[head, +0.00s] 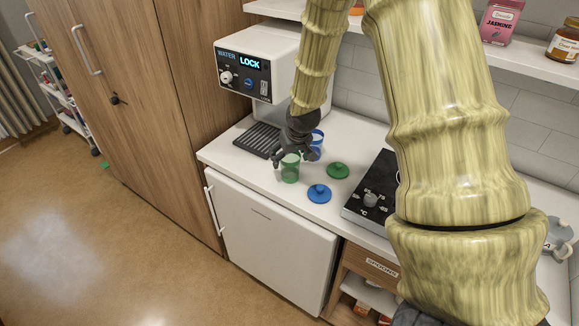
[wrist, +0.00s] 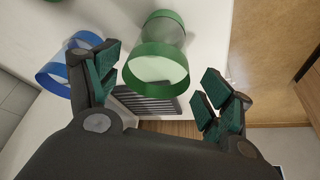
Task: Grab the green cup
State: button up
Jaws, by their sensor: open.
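The green cup (head: 290,173) is a see-through cup with green bands, standing on the white counter below the end of my arm. In the wrist view the green cup (wrist: 160,62) shows ahead, between and beyond my fingers. My gripper (head: 284,160) is at the cup's rim in the head view, and part of the cup is hidden behind it. In the wrist view my gripper (wrist: 160,92) is open, with one finger left of the cup and the other right of it. I see no clear contact.
A similar blue cup (wrist: 66,72) stands close by the left finger; it also shows behind my gripper in the head view (head: 317,138). A green lid (head: 338,170) and a blue lid (head: 319,194) lie nearby. The water dispenser (head: 246,72) and a hotplate (head: 370,199) flank them.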

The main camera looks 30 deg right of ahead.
aim_at(289, 159)
jog(key=shift+w+f, duration=0.1)
jog(key=shift+f, duration=0.2)
jog(key=shift+d+p+x, duration=0.25)
jog(key=shift+p+x, duration=0.8)
jog(key=shift+x, duration=0.15)
jog(key=shift+p+x, duration=0.4)
jog(key=shift+x, duration=0.9)
jog(key=shift+c, duration=0.4)
jog(key=c, duration=0.9)
